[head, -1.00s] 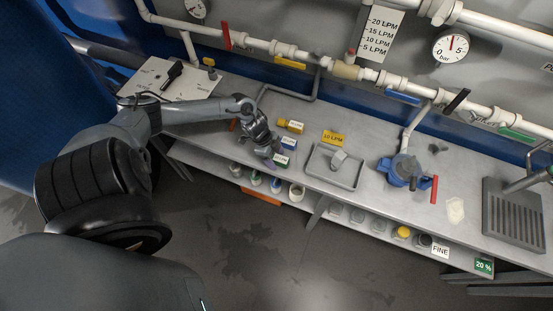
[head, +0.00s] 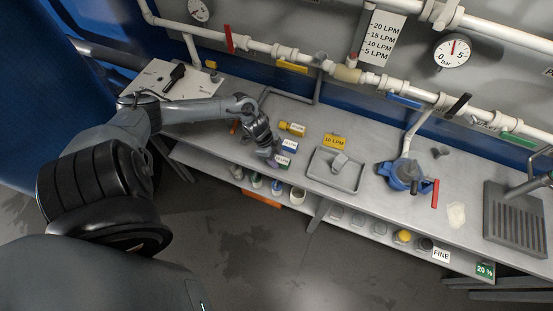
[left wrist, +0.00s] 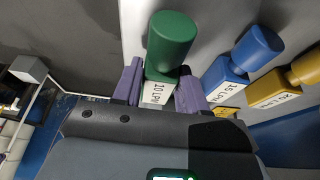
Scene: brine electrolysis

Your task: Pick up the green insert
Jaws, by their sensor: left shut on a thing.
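The green insert (left wrist: 172,42) is a green cylinder with a squared end labelled 10 LPM. In the left wrist view its labelled end sits between the purple fingers of my left gripper (left wrist: 159,88), which is shut on it. In the head view the insert (head: 283,161) is small at the front edge of the bench, with my left gripper (head: 272,160) at its left side. I cannot tell whether it still touches the bench. My right gripper is in neither view.
A blue insert (left wrist: 240,60) labelled 15 LPM and a yellow insert (left wrist: 280,88) lie beside the green one. A grey tray (head: 314,178) and a blue device (head: 406,174) stand farther right on the bench. Several jars stand on the shelf below.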

